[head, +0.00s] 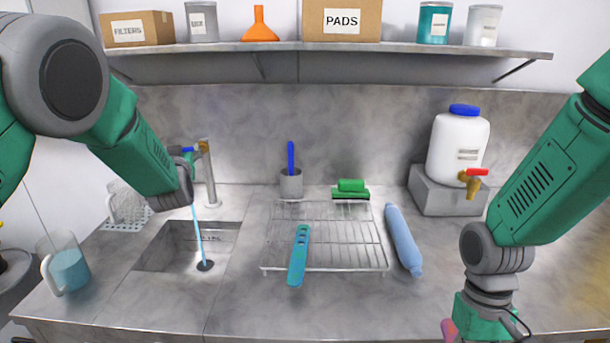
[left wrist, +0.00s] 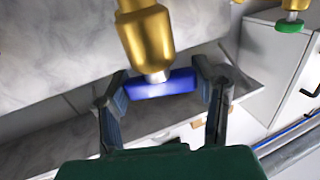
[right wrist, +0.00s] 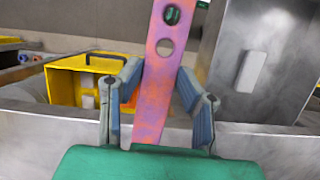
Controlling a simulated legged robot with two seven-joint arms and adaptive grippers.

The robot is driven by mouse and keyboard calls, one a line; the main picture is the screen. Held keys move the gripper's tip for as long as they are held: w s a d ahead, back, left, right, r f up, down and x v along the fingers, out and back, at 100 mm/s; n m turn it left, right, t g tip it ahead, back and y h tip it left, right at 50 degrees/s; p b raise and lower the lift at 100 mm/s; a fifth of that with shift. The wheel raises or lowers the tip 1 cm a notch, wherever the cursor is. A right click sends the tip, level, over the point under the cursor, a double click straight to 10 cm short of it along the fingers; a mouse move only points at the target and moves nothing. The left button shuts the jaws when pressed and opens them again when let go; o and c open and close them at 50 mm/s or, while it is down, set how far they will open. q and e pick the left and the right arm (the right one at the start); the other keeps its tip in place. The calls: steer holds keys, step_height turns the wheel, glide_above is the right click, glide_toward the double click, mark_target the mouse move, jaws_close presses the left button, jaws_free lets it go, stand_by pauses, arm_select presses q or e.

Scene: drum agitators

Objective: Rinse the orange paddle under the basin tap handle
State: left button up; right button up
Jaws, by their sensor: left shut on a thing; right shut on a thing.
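My left gripper (head: 187,155) is at the tap (head: 208,175) over the sink basin (head: 165,250). In the left wrist view its fingers (left wrist: 163,90) are shut on the ends of the blue tap handle (left wrist: 150,88). A thin stream of pale blue water (head: 198,235) falls to the basin drain. My right gripper (right wrist: 160,80) is shut on the orange paddle (right wrist: 155,95), which has pink-purple smears and holes near its upper end. In the head view only a pinkish bit of the paddle (head: 448,330) shows at the bottom right, well away from the basin.
A wire rack (head: 345,240) bears a teal paddle (head: 299,258). A blue roll (head: 402,240) lies right of it. A jug (head: 68,268) stands left of the basin. A white canister (head: 458,145) with a spigot stands back right. A shelf (head: 330,47) runs above.

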arm_select(q)
steer(key=o, duration=1.2)
steer(key=v, duration=1.2)
